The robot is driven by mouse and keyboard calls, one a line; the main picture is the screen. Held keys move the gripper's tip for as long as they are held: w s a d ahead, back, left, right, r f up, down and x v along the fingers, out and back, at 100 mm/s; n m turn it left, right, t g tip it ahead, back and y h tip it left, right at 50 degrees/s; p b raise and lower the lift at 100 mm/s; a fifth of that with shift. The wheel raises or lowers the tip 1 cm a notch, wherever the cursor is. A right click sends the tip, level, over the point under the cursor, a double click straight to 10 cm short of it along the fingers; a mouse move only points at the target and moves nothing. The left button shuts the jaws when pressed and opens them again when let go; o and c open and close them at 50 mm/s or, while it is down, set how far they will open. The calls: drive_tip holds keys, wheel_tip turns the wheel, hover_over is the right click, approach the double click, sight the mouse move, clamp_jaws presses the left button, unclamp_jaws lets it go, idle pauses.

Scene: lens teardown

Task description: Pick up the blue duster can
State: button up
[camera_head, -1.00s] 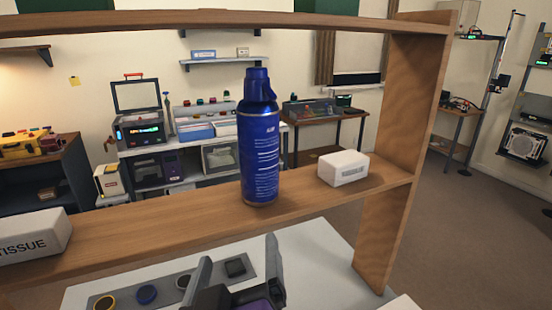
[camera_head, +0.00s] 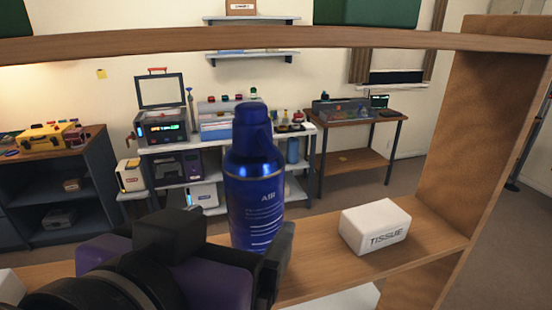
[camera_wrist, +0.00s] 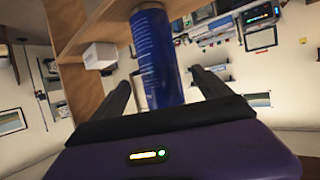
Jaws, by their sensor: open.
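The blue duster can (camera_head: 254,185) stands upright on the wooden shelf, with a dark blue cap and white lettering. Its lower part is partly hidden by my gripper in the head view. My gripper (camera_head: 225,235) is open and right at the can's near side. In the wrist view the can (camera_wrist: 157,60) shows between the two open fingers of my gripper (camera_wrist: 162,88), with a gap visible on each side. I cannot tell whether either finger touches it.
A white tissue box (camera_head: 375,226) sits on the wooden shelf (camera_head: 425,245) right of the can. A wooden side panel (camera_head: 490,150) closes the shelf at the right, and an upper board (camera_head: 300,43) runs above. A bench with equipment stands behind.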

sight(246, 215)
drive_tip(key=x, duration=0.2)
drive_tip(key=p+x, duration=0.1)
drive_tip(key=x, duration=0.1)
drive_tip(key=p+x, duration=0.1)
drive_tip(key=x, duration=0.1)
drive_tip(key=shift+w+d+r, duration=0.15)
drive_tip(key=shift+d+r, duration=0.05)
drive_tip(key=shift+w+f, duration=0.3)
drive_tip(key=shift+w, duration=0.2)
drive_tip(key=shift+r, duration=0.1)
clamp_jaws()
